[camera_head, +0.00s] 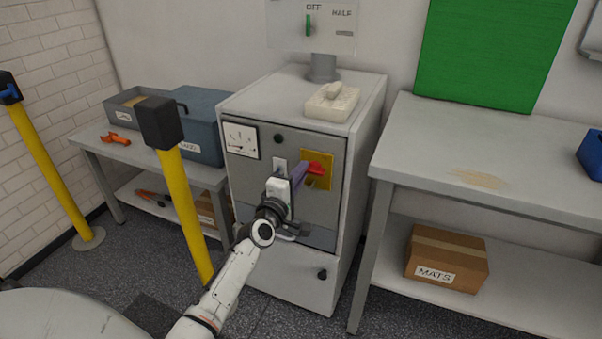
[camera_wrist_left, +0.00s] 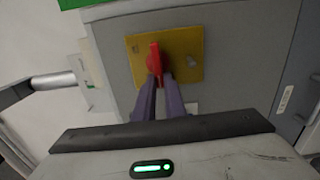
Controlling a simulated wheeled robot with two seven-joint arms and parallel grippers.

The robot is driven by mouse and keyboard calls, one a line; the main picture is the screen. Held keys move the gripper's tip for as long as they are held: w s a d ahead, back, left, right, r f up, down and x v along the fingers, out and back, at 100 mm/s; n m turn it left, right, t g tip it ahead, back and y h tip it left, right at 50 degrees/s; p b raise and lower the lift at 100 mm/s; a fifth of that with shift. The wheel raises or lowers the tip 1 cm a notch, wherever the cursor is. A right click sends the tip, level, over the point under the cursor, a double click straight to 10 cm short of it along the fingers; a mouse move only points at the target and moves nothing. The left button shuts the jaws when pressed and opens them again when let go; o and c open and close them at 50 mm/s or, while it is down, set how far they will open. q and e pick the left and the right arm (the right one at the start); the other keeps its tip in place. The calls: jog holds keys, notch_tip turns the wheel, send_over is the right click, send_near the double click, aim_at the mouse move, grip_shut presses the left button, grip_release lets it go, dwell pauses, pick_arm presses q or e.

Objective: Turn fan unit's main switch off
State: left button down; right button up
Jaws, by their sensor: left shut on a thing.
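The fan unit is a grey-white cabinet (camera_head: 299,225) in the middle of the head view. On its front panel is a yellow plate (camera_head: 323,182) with a red switch handle (camera_head: 315,168). The left wrist view shows the yellow plate (camera_wrist_left: 188,52) and the red handle (camera_wrist_left: 154,60) close up, with the handle roughly upright in that picture. My left gripper (camera_head: 302,172) is at the handle with its purple fingers. In the wrist view its fingertips (camera_wrist_left: 158,82) are shut on the lower end of the red handle. My right gripper is not in view.
A beige object (camera_head: 331,103) lies on the cabinet top. A yellow post (camera_head: 185,205) stands left of my arm. Grey tables stand on both sides, the right one (camera_head: 430,150) mostly clear on top.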

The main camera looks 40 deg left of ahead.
pick_arm(q)
jog(key=c, duration=1.8)
grip_release()
jog(key=shift+s, duration=0.1)
jog(key=p+v, duration=0.1)
jog(key=v, duration=0.9)
jog(key=s+d+f+m+g+h, duration=0.2)
jog(key=s+d+f+m+h, duration=0.15)
jog(key=d+f+m, duration=0.25)
jog(key=s+d+f+m+g+h, duration=0.1)
jog(key=s+d+f+m+h, duration=0.1)
jog(key=s+d+f+m, duration=0.35)
jog(key=s+d+f+m+g, duration=0.2)
jog(key=s+d+f+m, duration=0.1)
jog(key=s+d, duration=0.1)
jog(key=s+d+f+m+g+h, duration=0.1)
jog(key=s+d+f+m+g, duration=0.1)
jog(key=s+d+f+m, duration=0.2)
jog(key=s+d+f+m+g, duration=0.1)
jog(key=s+d+f+m, duration=0.2)
jog(key=s, duration=0.4)
jog(key=shift+s+d+f+m+g+h, duration=0.15)
jog(key=shift+s+d+m+g, duration=0.05)
jog(key=shift+d+m, duration=0.2)
jog(key=shift+s+d+f+m+g+h, duration=0.1)
jog(key=shift+s+d+m+g, duration=0.1)
jog(key=shift+d+m, duration=0.2)
